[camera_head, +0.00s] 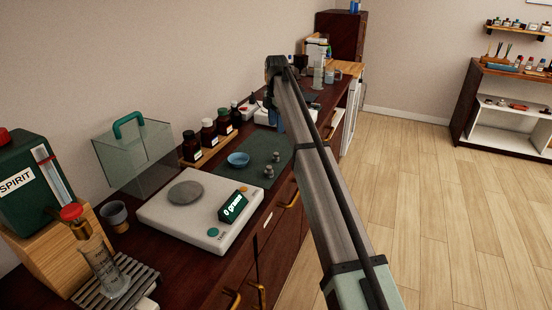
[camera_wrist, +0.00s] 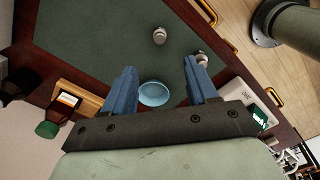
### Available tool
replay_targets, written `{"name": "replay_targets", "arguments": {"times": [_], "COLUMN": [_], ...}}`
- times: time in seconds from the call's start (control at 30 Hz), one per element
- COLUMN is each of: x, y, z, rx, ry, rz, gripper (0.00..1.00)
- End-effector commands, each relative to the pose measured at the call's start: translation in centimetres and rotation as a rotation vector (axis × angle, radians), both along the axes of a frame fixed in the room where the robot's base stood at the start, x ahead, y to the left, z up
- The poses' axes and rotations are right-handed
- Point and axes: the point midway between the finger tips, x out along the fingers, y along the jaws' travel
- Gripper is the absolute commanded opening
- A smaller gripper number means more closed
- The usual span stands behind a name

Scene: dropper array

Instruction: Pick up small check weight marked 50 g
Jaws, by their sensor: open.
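Two small metal weights with knobs stand on the dark green mat (camera_head: 255,150). One weight (camera_head: 268,172) is closer to the scale; the other weight (camera_head: 276,157) is a little farther back. In the wrist view, the first weight (camera_wrist: 201,56) is partly hidden by the right finger, and the other weight (camera_wrist: 159,36) stands clear beyond the fingertips. I cannot read their markings, so I cannot tell which is 50 g. My gripper (camera_wrist: 159,64) is open and empty above the mat, with blue fingers apart.
A light blue bowl (camera_head: 238,160) sits on the mat, between my fingers in the wrist view. A white scale (camera_head: 205,222) reading 0 grams stands at the near side. Dark bottles (camera_head: 209,134) in a wooden rack line the wall side. A clear cover (camera_head: 140,165) stands behind the scale.

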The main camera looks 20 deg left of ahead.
Motion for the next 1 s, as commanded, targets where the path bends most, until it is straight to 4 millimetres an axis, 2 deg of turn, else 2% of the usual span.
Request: {"name": "replay_targets", "arguments": {"times": [0.17, 0.5, 0.77, 1.0], "x": [-0.1, -0.1, 0.0, -0.2], "y": [-0.1, -0.1, 0.0, 0.2], "z": [-1.8, -7.4, -8.8, -11.6], "rx": [-0.001, -0.001, 0.0, -0.002], "ry": [0.002, 0.001, 0.0, 0.001], "rz": [0.0, -0.002, -0.003, -0.003], "gripper": [0.58, 0.58, 0.58, 0.58]}}
